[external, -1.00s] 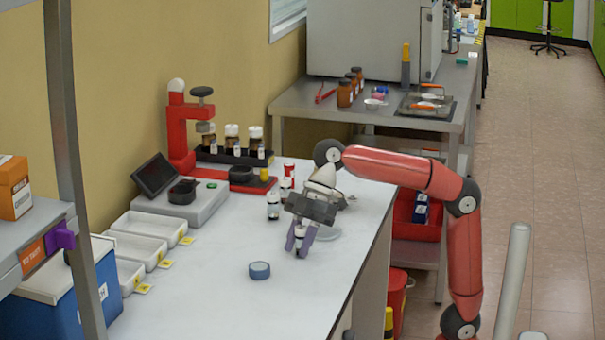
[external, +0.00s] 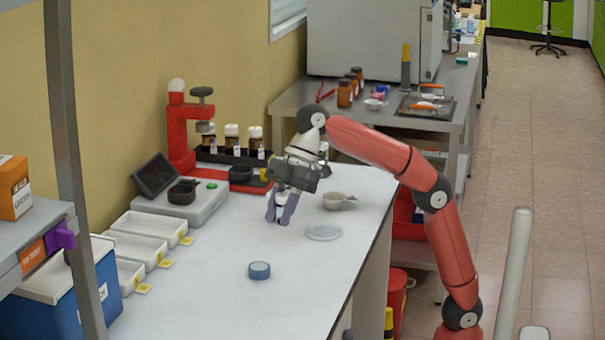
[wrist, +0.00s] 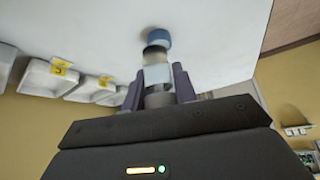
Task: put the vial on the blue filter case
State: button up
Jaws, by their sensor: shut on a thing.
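The vial, a small clear and white tube with a dark end, shows between my gripper's fingers in the wrist view (wrist: 157,74). My gripper (external: 282,211) is shut on it, above the white bench, with its purple-grey fingers pointing down. In the external view the fingers mostly hide the vial. The blue filter case (external: 259,270) is a small round blue-grey disc lying on the bench, nearer the camera than my gripper. It also shows in the wrist view (wrist: 158,36), just beyond the vial's end; the external view shows them apart.
A clear round dish (external: 323,232) and a small handled bowl (external: 338,200) lie right of my gripper. White trays (external: 142,248) and a scale (external: 185,207) stand left. A rack of brown bottles (external: 235,158) is behind. Bench around the case is clear.

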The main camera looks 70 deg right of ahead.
send_over(256, 268)
notch_tip(256, 268, down, 2)
jog(key=shift+d, duration=0.15)
jog(key=shift+f, duration=0.25)
jog(key=shift+f+b, duration=0.45)
jog(key=shift+f, duration=1.7)
jog(key=shift+f, duration=0.25)
jog(key=o, duration=1)
jog(key=shift+r, duration=0.1)
